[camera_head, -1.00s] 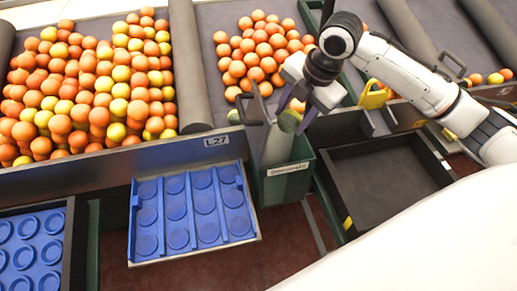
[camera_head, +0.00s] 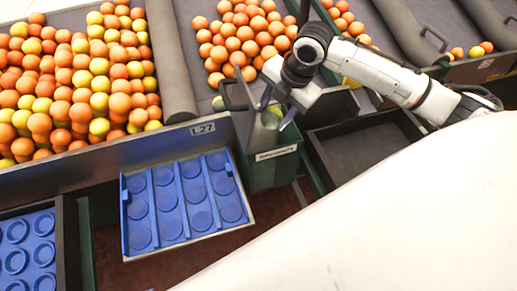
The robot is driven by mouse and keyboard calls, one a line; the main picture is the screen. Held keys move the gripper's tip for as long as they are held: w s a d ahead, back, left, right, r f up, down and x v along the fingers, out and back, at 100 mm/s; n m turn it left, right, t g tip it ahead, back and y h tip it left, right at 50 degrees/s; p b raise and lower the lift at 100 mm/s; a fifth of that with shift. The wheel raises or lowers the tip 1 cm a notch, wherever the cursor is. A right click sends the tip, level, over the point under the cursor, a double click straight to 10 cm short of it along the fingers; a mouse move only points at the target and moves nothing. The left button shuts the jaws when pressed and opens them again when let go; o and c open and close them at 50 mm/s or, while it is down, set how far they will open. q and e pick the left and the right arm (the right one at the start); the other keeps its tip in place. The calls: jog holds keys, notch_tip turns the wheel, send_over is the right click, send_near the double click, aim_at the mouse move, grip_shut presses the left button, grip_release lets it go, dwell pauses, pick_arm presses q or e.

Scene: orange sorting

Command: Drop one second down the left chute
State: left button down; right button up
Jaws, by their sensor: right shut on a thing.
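My right gripper (camera_head: 274,115) comes in from the upper right and is shut on a greenish fruit (camera_head: 270,119). The fruit is partly hidden by the fingers. I cannot tell how far inside the rim the fruit is. My left gripper is not in view.
Many oranges (camera_head: 85,85) fill the belt at left, and a smaller heap (camera_head: 238,40) lies behind the chute. A blue cupped tray (camera_head: 186,203) is left of the chute. An empty dark bin (camera_head: 365,150) is on the right.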

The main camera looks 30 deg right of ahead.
jog(key=o, duration=1.2)
jog(key=shift+c, duration=0.2)
jog(key=shift+r, duration=0.3)
jog(key=v, duration=0.9)
jog(key=shift+s+r, duration=0.2)
jog(key=shift+r, duration=0.15)
